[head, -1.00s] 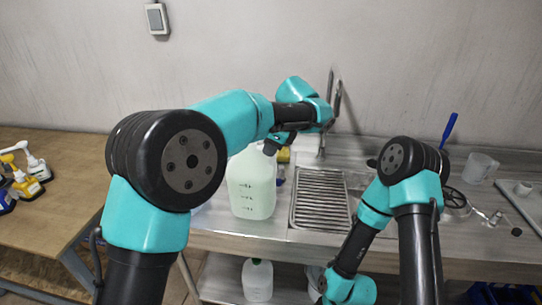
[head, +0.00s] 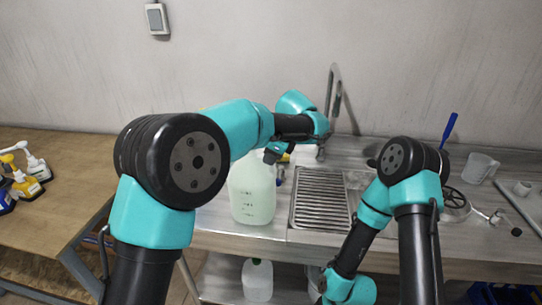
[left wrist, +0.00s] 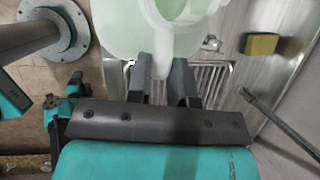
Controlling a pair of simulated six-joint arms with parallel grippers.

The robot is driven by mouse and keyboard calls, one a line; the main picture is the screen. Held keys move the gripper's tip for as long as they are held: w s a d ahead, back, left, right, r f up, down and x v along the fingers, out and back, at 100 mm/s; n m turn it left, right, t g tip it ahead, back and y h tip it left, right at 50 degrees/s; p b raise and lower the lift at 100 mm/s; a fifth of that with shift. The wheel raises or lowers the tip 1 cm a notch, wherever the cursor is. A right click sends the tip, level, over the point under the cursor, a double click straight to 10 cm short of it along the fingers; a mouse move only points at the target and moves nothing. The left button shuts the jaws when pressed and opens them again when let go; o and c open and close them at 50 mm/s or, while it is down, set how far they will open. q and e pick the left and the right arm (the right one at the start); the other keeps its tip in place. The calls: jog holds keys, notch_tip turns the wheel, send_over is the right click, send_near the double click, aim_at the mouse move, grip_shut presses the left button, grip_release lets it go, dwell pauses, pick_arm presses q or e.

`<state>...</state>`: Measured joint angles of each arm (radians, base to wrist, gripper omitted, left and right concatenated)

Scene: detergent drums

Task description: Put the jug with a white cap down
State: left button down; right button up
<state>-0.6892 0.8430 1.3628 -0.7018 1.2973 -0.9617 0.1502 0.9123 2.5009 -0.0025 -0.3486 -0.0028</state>
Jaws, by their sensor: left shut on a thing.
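A pale green translucent jug (head: 252,190) with dark level marks is at the left part of the counter, left of the ribbed drainer, and looks upright. Its top is partly hidden by my left arm, so I cannot make out the cap in the head view. My left gripper (head: 274,152) is at the top of the jug. In the left wrist view, the two dark fingers of the left gripper (left wrist: 163,80) are shut on the handle of the jug (left wrist: 115,25). I cannot tell if the jug's base touches the counter. My right gripper is out of frame.
A ribbed drainer (head: 320,198) and tap (head: 331,105) are right of the jug. A yellow sponge (left wrist: 262,43) lies near the sink. Another jug (head: 257,282) stands on the lower shelf. A clear measuring cup (head: 480,167) is at the right. Pump bottles (head: 27,182) stand on the wooden table.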

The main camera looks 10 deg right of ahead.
pick_arm(q)
jog(key=c, duration=1)
grip_release()
jog(key=shift+f, duration=0.1)
jog(key=v, duration=1.2)
